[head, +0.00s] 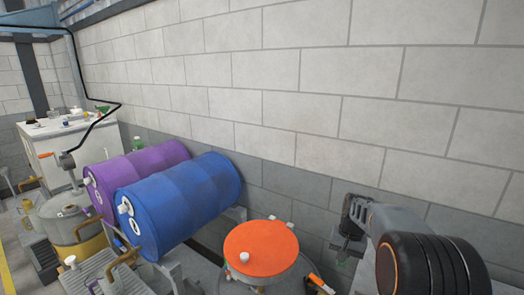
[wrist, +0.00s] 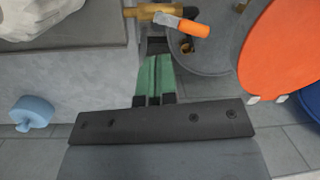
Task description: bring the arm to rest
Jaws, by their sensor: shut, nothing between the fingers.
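My gripper (head: 345,254) hangs at the lower right of the head view, in front of the wall and to the right of the orange-topped drum. In the wrist view its green fingers (wrist: 157,47) lie side by side, shut with nothing between them. They point toward a grey round drum rim and a brass fitting with an orange handle (wrist: 190,27). I cannot tell whether the fingertips touch anything; they appear apart from the handle.
An orange drum lid (head: 262,248) is close to the left of my gripper. Blue (head: 182,205) and purple (head: 138,176) drums lie on their sides farther left. A block wall (head: 290,90) runs behind. A light blue knob-like object (wrist: 32,112) and a grey ledge (wrist: 70,65) show in the wrist view.

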